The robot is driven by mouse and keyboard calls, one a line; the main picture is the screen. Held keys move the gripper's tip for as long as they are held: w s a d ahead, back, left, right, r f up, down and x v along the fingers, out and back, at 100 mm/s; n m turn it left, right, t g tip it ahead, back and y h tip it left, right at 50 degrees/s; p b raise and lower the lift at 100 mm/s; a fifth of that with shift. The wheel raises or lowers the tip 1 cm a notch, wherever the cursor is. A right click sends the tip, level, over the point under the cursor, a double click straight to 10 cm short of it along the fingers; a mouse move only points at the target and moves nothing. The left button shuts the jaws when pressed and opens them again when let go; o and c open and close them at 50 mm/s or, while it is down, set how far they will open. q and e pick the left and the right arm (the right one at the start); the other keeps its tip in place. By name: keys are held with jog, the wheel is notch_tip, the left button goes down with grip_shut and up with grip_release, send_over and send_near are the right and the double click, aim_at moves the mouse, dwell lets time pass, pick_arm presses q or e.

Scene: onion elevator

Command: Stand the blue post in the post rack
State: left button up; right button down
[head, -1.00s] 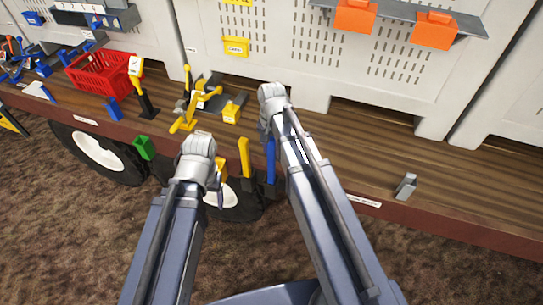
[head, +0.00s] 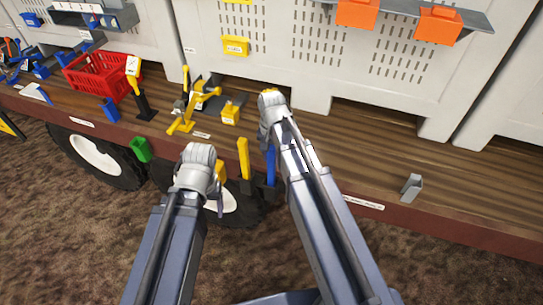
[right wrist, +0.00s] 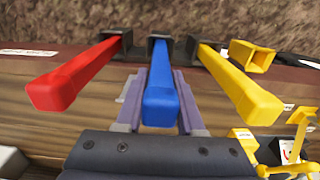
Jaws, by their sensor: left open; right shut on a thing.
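The blue post (head: 270,164) is upright over a black socket (head: 267,192) of the post rack on the bench's front edge. In the right wrist view the blue post (right wrist: 160,88) runs between my right gripper's fingers (right wrist: 160,105), which are shut on it. Its far end meets the middle black socket (right wrist: 160,43) and appears to be in its mouth; the depth is hidden. My right gripper is mostly hidden behind its wrist in the head view.
A red post (right wrist: 72,78) and a yellow post (right wrist: 238,82) stand in sockets on either side. A yellow toggle-like fixture (head: 190,108) and a red basket (head: 98,75) are on the bench. The bench to the right is mostly clear, except a small grey bracket (head: 411,187).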

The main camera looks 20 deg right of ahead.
aim_at(272, 146)
jog(key=c, duration=0.5)
grip_release()
jog(key=shift+r, duration=0.1)
notch_tip(272, 146, up, 9)
jog(key=p, duration=0.8)
jog(key=shift+p, duration=0.4)
jog(key=s+a+n, duration=0.3)
jog(key=s, duration=0.1)
jog(key=s+a+n, duration=0.3)
jog(key=s+a, duration=0.1)
jog(key=s, duration=0.1)
jog(key=s+a+n+h, duration=0.1)
jog(key=s+a+n, duration=0.2)
jog(key=s+n, duration=0.1)
jog(key=shift+s+a, duration=0.25)
jog(key=shift+s, duration=0.45)
jog(key=shift+f, duration=0.25)
jog(key=shift+n, duration=0.3)
notch_tip(272, 146, down, 22)
jog(key=b, duration=2.2)
